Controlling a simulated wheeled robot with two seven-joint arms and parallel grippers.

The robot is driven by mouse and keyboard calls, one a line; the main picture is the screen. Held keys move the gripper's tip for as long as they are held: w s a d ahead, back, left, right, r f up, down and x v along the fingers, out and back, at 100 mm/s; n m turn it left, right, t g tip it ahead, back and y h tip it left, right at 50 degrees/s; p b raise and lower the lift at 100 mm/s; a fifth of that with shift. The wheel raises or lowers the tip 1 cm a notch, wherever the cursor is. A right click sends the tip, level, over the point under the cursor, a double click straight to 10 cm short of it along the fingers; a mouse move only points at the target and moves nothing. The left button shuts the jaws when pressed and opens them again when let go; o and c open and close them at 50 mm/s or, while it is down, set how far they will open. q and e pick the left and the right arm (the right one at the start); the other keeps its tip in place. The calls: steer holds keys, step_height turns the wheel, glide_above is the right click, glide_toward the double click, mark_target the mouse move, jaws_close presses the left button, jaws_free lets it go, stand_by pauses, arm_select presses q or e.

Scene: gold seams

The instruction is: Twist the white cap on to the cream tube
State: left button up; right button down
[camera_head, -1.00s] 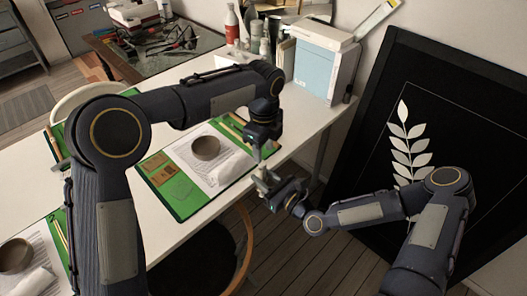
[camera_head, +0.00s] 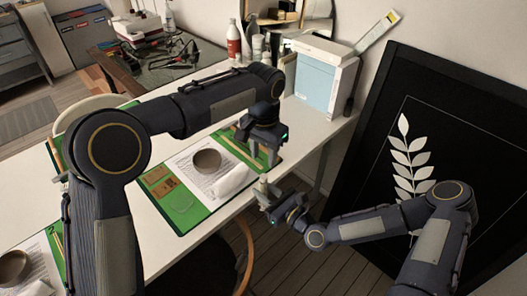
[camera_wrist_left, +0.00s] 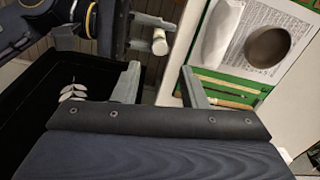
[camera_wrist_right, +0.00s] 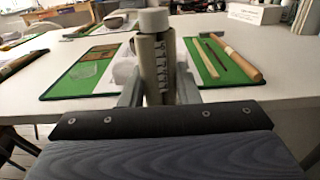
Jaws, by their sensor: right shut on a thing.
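The cream tube (camera_wrist_right: 153,68) stands upright between the fingers of my right gripper (camera_wrist_right: 157,92), which is shut on it. The white cap (camera_wrist_right: 153,20) sits on the tube's top end; I cannot tell how tightly. In the head view the tube (camera_head: 263,181) is small, just past the table's front edge. My left gripper (camera_head: 262,160) is above it and apart from it. In the left wrist view my left gripper (camera_wrist_left: 160,72) is open with nothing between its fingers, and the white cap (camera_wrist_left: 159,46) shows beyond the fingertips.
A white table (camera_head: 112,208) holds a green mat (camera_head: 190,220) with a paper, a round bowl (camera_head: 207,161) and a white roll (camera_head: 234,180). A light blue box (camera_head: 318,82) stands at the back right. A dark framed panel (camera_head: 375,150) leans at the right.

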mark_target(263, 176)
arm_select(q)
steer(key=n, duration=0.2)
steer(key=shift+r+n, duration=0.2)
steer(key=shift+n, duration=0.2)
steer(key=shift+f, duration=4)
jaws_close()
